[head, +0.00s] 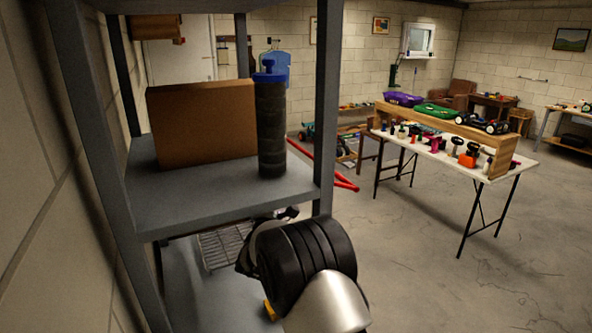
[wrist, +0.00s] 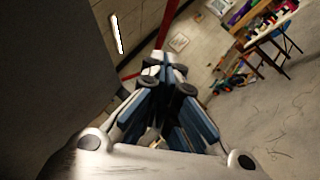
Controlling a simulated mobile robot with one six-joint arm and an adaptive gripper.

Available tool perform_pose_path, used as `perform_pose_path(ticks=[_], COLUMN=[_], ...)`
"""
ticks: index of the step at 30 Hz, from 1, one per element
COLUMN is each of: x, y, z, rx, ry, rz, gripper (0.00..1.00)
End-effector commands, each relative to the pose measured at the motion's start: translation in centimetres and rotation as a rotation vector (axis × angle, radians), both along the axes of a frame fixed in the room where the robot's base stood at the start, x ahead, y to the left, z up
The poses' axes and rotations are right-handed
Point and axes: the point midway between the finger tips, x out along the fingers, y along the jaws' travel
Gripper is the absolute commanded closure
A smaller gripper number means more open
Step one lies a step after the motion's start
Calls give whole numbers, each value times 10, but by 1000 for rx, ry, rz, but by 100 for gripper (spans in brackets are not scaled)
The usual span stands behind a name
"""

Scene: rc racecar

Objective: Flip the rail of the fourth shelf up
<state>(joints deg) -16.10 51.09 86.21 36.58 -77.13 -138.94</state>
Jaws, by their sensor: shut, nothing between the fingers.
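A grey metal shelf unit (head: 225,200) stands close on the left in the head view. Its middle board holds a brown box and a dark cylinder. A wire rack (head: 222,247) shows on a lower level, partly behind my arm. I cannot tell which part is the fourth shelf's rail. My gripper (wrist: 164,62) is shut and empty in the wrist view, its fingertips together. In the head view my arm hides most of it, below the middle board. A large dark grey surface (wrist: 50,65) lies close to its left in the wrist view; contact with anything is not visible.
The brown box (head: 203,123) and dark cylinder with blue top (head: 271,122) stand above my arm. A shelf post (head: 326,100) rises near it. Red bars (head: 348,184) show behind the post. A cluttered table (head: 520,168) stands right; the floor between is open.

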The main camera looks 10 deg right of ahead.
Motion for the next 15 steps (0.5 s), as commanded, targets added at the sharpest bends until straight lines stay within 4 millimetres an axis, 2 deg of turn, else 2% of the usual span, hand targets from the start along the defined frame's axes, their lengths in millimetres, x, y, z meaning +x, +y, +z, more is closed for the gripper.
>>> perform_pose_path(ticks=[3, 9, 15], x=[21, 28, 30], y=[-10, -33, -40], z=[7, 23, 28], rx=[0, -1, -1], ry=[-3, -1, 1], rz=[-1, -2, 0], gripper=[100, 100, 100])
